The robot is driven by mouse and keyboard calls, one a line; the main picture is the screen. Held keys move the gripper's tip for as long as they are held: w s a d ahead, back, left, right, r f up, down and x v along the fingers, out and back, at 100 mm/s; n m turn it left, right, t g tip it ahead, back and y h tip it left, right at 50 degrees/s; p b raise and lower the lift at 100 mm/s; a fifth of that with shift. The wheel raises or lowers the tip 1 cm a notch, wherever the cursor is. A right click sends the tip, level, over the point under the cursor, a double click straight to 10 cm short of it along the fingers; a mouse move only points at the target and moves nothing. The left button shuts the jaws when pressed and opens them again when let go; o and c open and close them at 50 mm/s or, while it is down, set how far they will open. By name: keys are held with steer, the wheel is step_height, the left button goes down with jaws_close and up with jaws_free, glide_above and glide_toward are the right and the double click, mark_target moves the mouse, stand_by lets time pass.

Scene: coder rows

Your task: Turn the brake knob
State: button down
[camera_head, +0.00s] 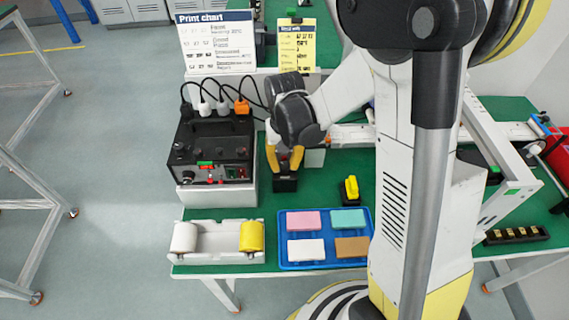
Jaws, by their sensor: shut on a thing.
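My gripper (285,168) points down, its two yellow fingers straddling a small dark part on top of a black block (285,184). The fingers are shut on this part, which I take to be the brake knob; its shape and angle are mostly hidden between them. The block stands on the green bench, right of the black control box (213,152). A separate yellow handle (351,187) on a small black base stands to the right, apart from my gripper.
The control box has plugged cables on top, close to my arm's left. A blue tray (325,237) with several coloured blocks and a white holder (204,257) with white and yellow rolls lie at the front edge. Printed charts (216,42) stand behind.

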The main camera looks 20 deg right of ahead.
mark_target(284, 164)
steer(key=c, duration=1.4)
jaws_free()
steer(key=shift+w, duration=0.1)
step_height(284, 164, up, 12)
steer(key=s+r+t, duration=0.2)
steer(key=s, duration=0.2)
steer(key=s+r+n+t, duration=0.1)
steer(key=s+r+t, duration=0.1)
steer(key=s, duration=0.2)
steer(key=s+r+n+t, duration=0.1)
steer(key=s+r+t, duration=0.1)
steer(key=s, duration=0.3)
steer(key=shift+s+t, duration=0.1)
steer(key=shift+t, duration=0.4)
